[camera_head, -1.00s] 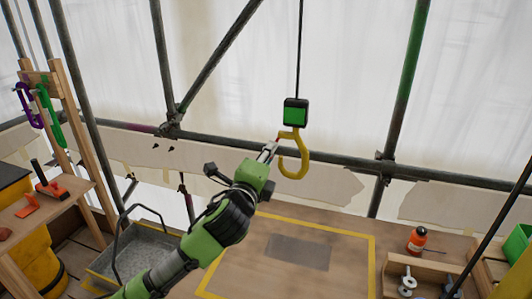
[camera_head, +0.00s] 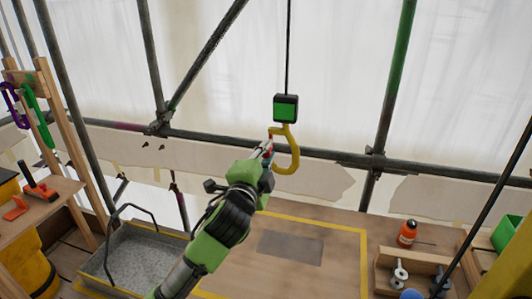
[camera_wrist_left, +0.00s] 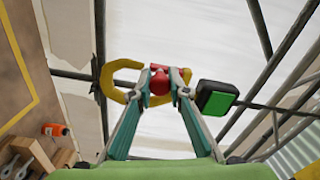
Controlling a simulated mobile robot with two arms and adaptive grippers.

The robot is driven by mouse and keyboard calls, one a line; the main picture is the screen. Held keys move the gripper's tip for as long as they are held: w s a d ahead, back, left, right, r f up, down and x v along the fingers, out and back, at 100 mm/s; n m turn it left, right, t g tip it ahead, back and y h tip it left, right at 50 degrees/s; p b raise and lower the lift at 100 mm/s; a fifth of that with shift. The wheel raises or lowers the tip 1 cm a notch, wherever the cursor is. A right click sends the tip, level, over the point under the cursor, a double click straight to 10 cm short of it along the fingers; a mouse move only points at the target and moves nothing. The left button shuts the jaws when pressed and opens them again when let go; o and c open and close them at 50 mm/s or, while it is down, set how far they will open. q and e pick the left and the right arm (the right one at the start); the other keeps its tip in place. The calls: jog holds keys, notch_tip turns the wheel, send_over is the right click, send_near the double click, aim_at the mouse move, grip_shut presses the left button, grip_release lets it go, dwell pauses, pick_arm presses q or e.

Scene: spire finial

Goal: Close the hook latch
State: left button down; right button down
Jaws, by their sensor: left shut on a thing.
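The yellow hook (camera_head: 294,160) hangs under a black block with a green face (camera_head: 286,108) on a thin cable. In the left wrist view the hook (camera_wrist_left: 107,80) lies behind and left of the fingertips, and the block (camera_wrist_left: 216,98) is to the right. My left gripper (camera_head: 268,148) is at the left side of the hook, by its mouth. In the wrist view its teal-sided fingers (camera_wrist_left: 159,84) are shut on a small red piece (camera_wrist_left: 158,86), which looks like the latch. The fingers hide part of it, and I cannot tell whether it touches the hook's tip. My right gripper is out of view.
A bench with a yellow-taped area (camera_head: 340,226) lies below. An orange bottle (camera_head: 407,234) and a wooden tray (camera_head: 384,286) are at right. A grey metal bin (camera_head: 140,256) is at lower left. Scaffold tubes (camera_head: 318,153) run behind the hook.

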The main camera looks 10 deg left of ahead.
pick_arm(q)
jog(key=c, duration=1.9)
grip_release()
jog(key=shift+s, duration=0.1)
jog(key=s, duration=1.1)
jog(key=shift+s+a, duration=0.2)
jog(key=shift+s, duration=0.2)
